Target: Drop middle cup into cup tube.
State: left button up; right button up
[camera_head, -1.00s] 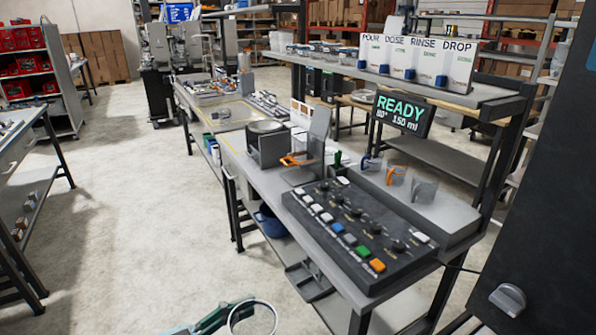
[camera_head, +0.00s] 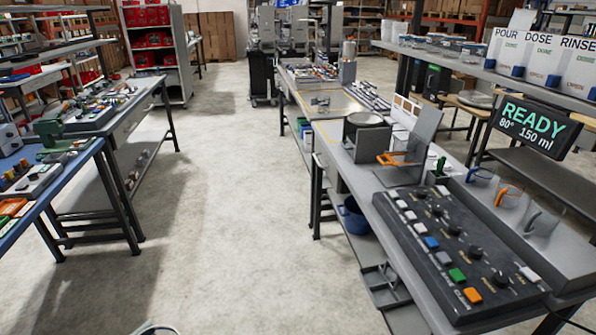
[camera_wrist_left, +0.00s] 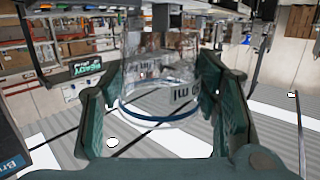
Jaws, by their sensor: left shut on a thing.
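My left gripper (camera_wrist_left: 163,78) is shut on a clear cup (camera_wrist_left: 158,90) in the left wrist view, with a green finger on either side of it. The cup has a pale rim with a blue band and dark "ml" lettering. In the head view only a small curved sliver of the gripper or cup shows at the bottom edge. I cannot make out a cup tube. My right gripper is not in view.
A black button panel (camera_head: 455,248) lies on the bench before the cups. A READY display (camera_head: 533,125) hangs above them. Dispensers marked POUR, DOSE and RINSE (camera_head: 573,62) stand on the shelf. A blue-topped bench (camera_head: 55,185) is at left; the floor between is clear.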

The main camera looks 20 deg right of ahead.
aim_at(400, 159)
jog(key=i, duration=2)
jog(key=z, duration=3.65)
jog(key=i, duration=0.5)
jog(key=u, duration=0.15)
